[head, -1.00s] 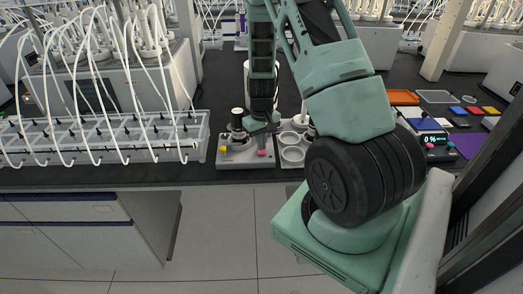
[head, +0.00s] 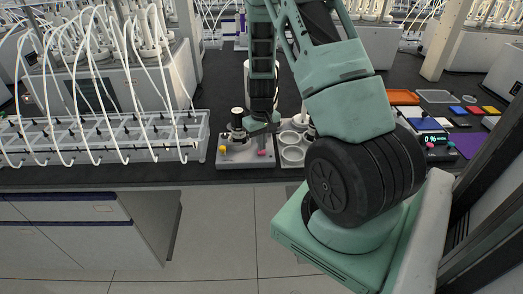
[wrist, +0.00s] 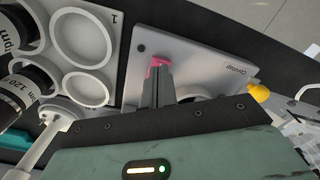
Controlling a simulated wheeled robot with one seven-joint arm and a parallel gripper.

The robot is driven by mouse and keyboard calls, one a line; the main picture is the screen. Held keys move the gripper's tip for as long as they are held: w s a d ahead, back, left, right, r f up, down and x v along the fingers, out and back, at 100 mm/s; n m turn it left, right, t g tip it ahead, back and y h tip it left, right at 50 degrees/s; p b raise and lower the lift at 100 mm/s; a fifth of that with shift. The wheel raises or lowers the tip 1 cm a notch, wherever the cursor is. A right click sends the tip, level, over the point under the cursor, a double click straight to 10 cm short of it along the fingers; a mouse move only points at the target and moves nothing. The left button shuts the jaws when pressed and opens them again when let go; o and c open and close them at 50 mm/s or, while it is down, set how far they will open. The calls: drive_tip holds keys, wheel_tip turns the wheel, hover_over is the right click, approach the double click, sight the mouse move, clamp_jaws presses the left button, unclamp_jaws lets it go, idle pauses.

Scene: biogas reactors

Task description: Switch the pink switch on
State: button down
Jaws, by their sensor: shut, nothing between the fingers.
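The pink switch (head: 262,153) is on the front right of a pale box-shaped device (head: 236,162) at the front edge of the dark bench. In the wrist view the pink switch (wrist: 158,60) shows right at the tips of my gripper (wrist: 158,70), whose fingers are together and partly cover it. I cannot tell whether they touch it, or which position the switch is in. In the head view my gripper (head: 262,137) is just above and behind the switch, partly hidden by my own arm.
A yellow knob (head: 223,151) is on the same device, left of the switch. A tray with round wells (head: 292,154) stands close on its right. A clear rack with white tubes (head: 150,140) is to the left. A meter with a lit display (head: 431,137) is at the right.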

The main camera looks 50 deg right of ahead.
drive_tip(key=shift+f+b, duration=0.6)
drive_tip(key=shift+f, duration=0.2)
drive_tip(key=shift+r, duration=0.1)
idle(0.3)
drive_tip(key=shift+r+p, duration=2.7)
drive_tip(key=shift+r, duration=0.8)
drive_tip(key=w+a+r+n+y+b, duration=0.1)
drive_tip(key=a+r+n, duration=0.3)
drive_tip(key=a, duration=0.9)
drive_tip(key=a+r+n+b, duration=0.1)
drive_tip(key=a+r, duration=0.4)
drive_tip(key=a, duration=0.8)
drive_tip(key=s+a+r+n+b, duration=0.1)
drive_tip(key=s+a+r+n, duration=0.2)
drive_tip(key=s+a, duration=0.4)
drive_tip(key=s+a+r+n+b, duration=0.1)
drive_tip(key=s+a+r+n, duration=0.2)
drive_tip(key=s+a, duration=0.4)
drive_tip(key=s, duration=0.4)
drive_tip(key=shift+a+n, duration=0.35)
drive_tip(key=shift+n, duration=0.05)
